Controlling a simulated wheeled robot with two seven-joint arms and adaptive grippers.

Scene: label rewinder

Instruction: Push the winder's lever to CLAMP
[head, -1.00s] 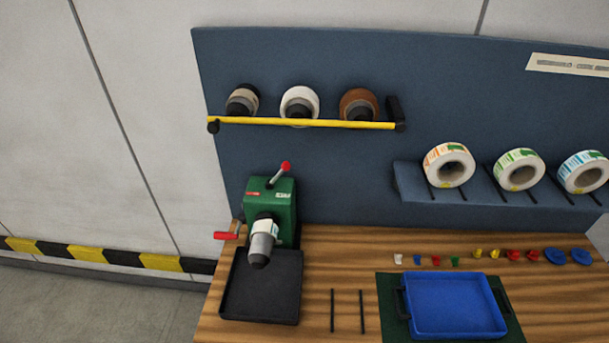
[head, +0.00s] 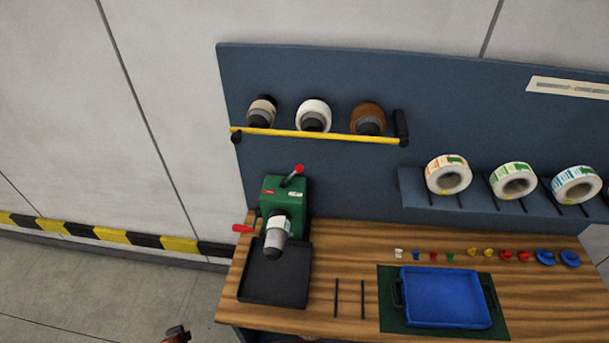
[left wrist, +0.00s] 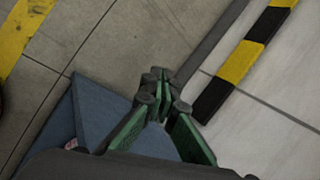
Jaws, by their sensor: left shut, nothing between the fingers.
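The green winder (head: 284,202) stands at the left end of the wooden bench. Its lever (head: 293,175) rises from the top and leans right, ending in a red knob (head: 299,169). A small red label and a white label sit on the top; their words are too small to read. The winder's grey spindle (head: 276,240) points forward over a black tray. My left gripper (left wrist: 160,88) shows in the left wrist view with its green fingers shut and empty, over the floor and away from the winder. My right gripper is not in view.
A red crank (head: 243,228) sticks out left of the winder. The black tray (head: 272,283) lies below the spindle. A yellow bar (head: 320,135) with several rolls hangs above. A blue tray (head: 445,297) lies right.

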